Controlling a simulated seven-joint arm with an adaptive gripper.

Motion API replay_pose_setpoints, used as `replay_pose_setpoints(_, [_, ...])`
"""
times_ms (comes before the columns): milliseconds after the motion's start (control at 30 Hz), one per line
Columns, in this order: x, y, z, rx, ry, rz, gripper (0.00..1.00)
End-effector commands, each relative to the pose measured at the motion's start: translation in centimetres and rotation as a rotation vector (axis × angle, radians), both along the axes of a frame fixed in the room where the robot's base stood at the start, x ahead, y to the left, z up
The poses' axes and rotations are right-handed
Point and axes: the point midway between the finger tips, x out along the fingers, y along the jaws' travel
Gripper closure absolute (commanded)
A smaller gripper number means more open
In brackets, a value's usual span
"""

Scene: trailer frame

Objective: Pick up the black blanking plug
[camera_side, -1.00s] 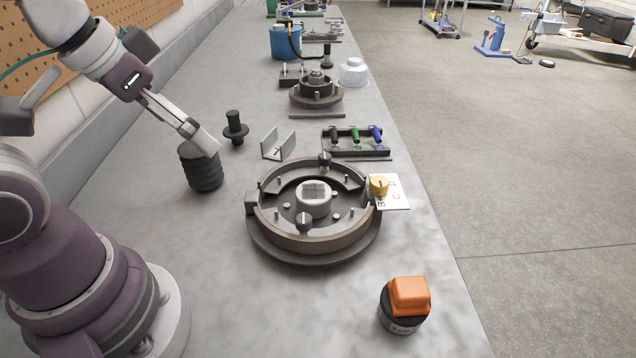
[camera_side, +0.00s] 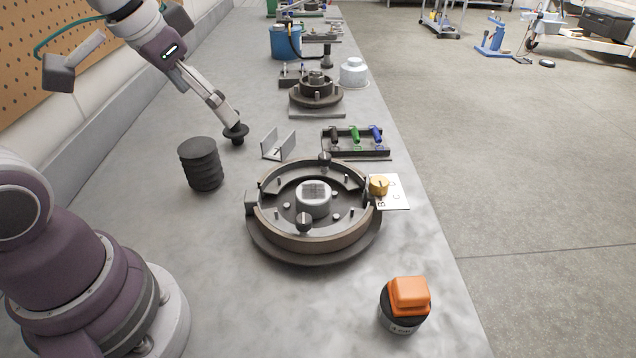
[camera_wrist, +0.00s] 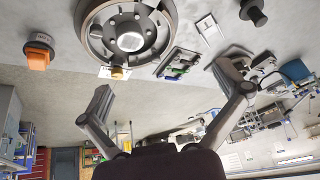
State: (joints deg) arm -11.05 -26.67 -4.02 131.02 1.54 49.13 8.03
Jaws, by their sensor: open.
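A black flanged piece (camera_side: 236,136), which looks like the blanking plug, stands on the bench in the side view. My gripper (camera_side: 229,117) overlaps its upper part there, so its top is hidden. In the wrist view the black piece (camera_wrist: 254,13) is at the upper right, outside the open fingers and apart from them. My gripper (camera_wrist: 163,80) is wide open with nothing between its fingers. A small rack (camera_side: 356,151) also holds a black-handled piece (camera_side: 335,135) beside a green and a blue one, so I cannot be certain which is the plug.
A black ribbed cylinder (camera_side: 201,165) stands to the left, and a light angle bracket (camera_side: 279,146) to the right of the plug. A round drum assembly (camera_side: 314,240) fills the bench middle. An orange-topped can (camera_side: 407,306) is in front.

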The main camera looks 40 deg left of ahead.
Motion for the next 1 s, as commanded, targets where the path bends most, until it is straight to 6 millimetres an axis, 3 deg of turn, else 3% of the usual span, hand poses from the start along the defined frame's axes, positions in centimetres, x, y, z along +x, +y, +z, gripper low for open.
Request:
replay_pose_setpoints(100, [4.7,3.9,-1.0,0.032,0.052,-0.023,0.02])
replay_pose_setpoints(167, [6.8,6.1,-2.0,0.029,0.064,-0.042,0.02])
replay_pose_setpoints(300, [10.3,12.6,-5.7,-0.02,0.04,-0.061,0.02])
replay_pose_setpoints(400, [11.2,17.3,-8.6,-0.059,-0.014,-0.043,0.02])
replay_pose_setpoints(533, [10.9,21.8,-11.4,-0.084,-0.084,-0.004,0.02])
replay_pose_setpoints(667, [10.7,23.6,-12.8,-0.09,-0.116,0.015,0.02])
replay_pose_setpoints(1000, [13.6,23.5,-17.1,-0.089,-0.118,0.014,0.02])
